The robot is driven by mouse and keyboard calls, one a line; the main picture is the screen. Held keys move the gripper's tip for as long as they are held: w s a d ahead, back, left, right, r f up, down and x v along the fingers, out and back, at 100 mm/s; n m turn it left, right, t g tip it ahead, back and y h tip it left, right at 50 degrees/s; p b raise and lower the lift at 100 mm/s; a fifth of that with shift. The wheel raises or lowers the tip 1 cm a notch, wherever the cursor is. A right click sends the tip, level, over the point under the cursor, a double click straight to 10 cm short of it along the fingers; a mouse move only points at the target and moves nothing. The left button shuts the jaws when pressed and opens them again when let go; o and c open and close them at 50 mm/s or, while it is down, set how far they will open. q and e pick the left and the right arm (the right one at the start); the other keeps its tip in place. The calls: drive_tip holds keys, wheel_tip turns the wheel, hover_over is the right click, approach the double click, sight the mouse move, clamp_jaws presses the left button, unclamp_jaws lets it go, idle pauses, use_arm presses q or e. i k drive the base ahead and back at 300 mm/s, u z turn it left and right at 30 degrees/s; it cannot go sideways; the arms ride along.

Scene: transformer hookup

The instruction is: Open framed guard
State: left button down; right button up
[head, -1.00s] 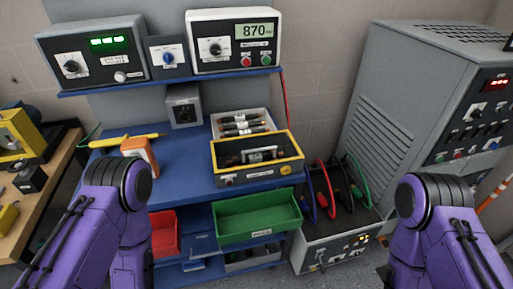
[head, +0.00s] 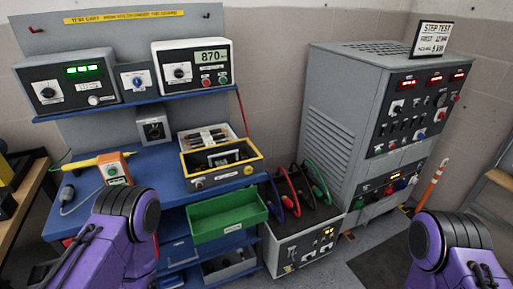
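A yellow-and-black framed box (head: 226,174), which looks like the framed guard, sits on the blue bench near its right front edge. Its yellow rim surrounds a dark inside with a small light-coloured part in it. I cannot tell whether a clear cover lies over it. A yellow round knob is on its front right. My two purple arms enter from the lower left and lower right, apart from the box. Neither gripper shows in the head view.
A light tray of dark cylinders (head: 207,138) stands behind the box. An orange meter (head: 115,168) lies left on the bench. A green bin (head: 228,216) hangs below. A grey cabinet (head: 335,125) stands right, with cable loops on a low unit (head: 300,240).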

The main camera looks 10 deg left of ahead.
sight(236, 150)
drive_tip(key=z, duration=0.45)
drive_tip(key=i, duration=0.75)
drive_tip(key=u, duration=1.45)
